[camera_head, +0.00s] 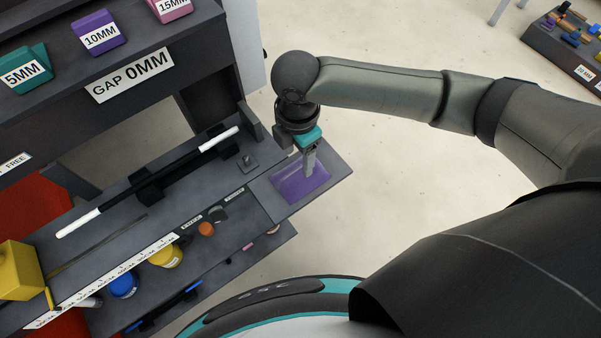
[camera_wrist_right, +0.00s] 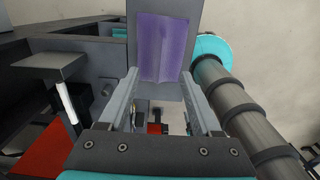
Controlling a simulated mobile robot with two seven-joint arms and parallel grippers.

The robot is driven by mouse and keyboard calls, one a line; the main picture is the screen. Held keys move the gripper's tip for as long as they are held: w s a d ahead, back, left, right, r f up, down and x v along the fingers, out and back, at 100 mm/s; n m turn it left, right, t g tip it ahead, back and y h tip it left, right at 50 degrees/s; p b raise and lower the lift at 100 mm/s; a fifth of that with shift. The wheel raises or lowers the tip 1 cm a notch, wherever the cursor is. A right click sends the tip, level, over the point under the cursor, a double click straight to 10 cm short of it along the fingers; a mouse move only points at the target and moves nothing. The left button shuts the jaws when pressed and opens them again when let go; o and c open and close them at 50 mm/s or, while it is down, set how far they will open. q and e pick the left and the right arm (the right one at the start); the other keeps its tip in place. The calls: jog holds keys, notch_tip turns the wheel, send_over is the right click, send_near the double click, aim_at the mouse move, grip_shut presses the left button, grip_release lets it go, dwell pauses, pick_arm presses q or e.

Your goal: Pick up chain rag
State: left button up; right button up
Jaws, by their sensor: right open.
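A flat purple cloth, which appears to be the chain rag (camera_head: 300,184), lies on the grey shelf at the right end of the bench. It also shows in the right wrist view (camera_wrist_right: 162,47), beyond the fingertips. My right gripper (camera_head: 310,168) points down at the rag in the head view and partly covers it. In the right wrist view its two fingers (camera_wrist_right: 160,82) are apart with nothing held between them. I cannot tell whether the fingertips touch the rag. My left gripper is not in view.
The bench (camera_head: 175,212) holds a black-and-white rod (camera_head: 150,182), a white ruler strip (camera_head: 105,282) and a yellow block (camera_head: 18,270). A lower shelf holds blue, yellow and orange round items. Labelled blocks (camera_head: 98,32) stand on a raised shelf. Open floor lies to the right.

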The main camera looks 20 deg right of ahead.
aim_at(301, 169)
jog(key=f, duration=0.3)
jog(key=f+b, duration=0.1)
jog(key=f, duration=0.1)
jog(key=shift+w+d+f, duration=0.1)
jog(key=shift+d+f, duration=0.1)
jog(key=shift+d, duration=0.1)
grip_shut()
dwell(0.4)
